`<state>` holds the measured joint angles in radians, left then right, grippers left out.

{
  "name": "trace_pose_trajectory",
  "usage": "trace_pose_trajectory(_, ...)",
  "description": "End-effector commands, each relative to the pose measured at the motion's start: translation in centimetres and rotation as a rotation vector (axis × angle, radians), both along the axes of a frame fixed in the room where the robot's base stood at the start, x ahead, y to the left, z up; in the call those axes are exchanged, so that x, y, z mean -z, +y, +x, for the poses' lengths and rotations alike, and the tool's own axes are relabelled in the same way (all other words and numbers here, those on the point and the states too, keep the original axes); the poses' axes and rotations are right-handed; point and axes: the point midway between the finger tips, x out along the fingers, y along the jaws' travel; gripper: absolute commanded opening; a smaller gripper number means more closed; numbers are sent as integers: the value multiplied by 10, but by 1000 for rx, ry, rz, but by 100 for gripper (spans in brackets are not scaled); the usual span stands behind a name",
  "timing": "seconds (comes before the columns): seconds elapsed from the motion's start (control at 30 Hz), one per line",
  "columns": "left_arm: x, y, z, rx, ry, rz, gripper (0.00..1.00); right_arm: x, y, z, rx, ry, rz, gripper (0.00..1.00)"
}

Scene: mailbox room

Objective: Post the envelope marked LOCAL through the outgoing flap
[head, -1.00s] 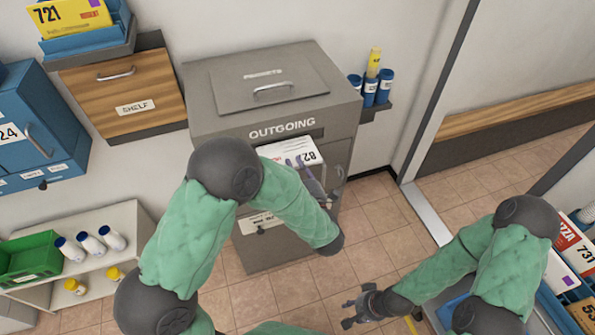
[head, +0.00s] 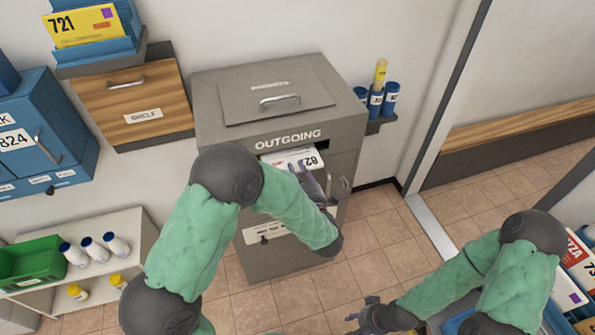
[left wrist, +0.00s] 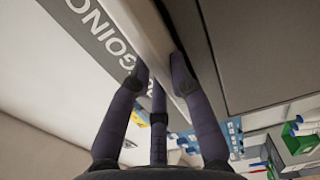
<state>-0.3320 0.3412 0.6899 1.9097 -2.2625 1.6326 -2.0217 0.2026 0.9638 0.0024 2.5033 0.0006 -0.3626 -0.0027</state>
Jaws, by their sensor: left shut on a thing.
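A white envelope (head: 290,158) with a large number starting 82 and a red mark is partly inside the slot under the OUTGOING label of the grey outgoing box (head: 215,130). I cannot read the word LOCAL on it. My left gripper (head: 308,178) is shut on its near edge, just in front of the slot. In the left wrist view, the gripper's fingers (left wrist: 160,78) close on the pale envelope (left wrist: 150,35), seen nearly edge-on beside the OUTGOING lettering. My arm hides part of the box front. My right gripper (head: 362,315) is open and empty, low over the floor.
A wooden drawer marked SHELF (head: 135,100) and a blue cabinet (head: 50,130) are on the left. A low shelf (head: 130,235) holds a green bin (head: 35,258) and bottles. Blue tubes (head: 383,98) stand right of the box. The tiled floor (head: 385,230) there is clear.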

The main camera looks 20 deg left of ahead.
Motion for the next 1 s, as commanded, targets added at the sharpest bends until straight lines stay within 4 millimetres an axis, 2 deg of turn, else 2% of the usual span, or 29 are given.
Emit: trace_pose_trajectory(1.0, -1, 23, 34, -2, -2, -1, 0, -1, 0, 0, 0, 0, 0, 40)
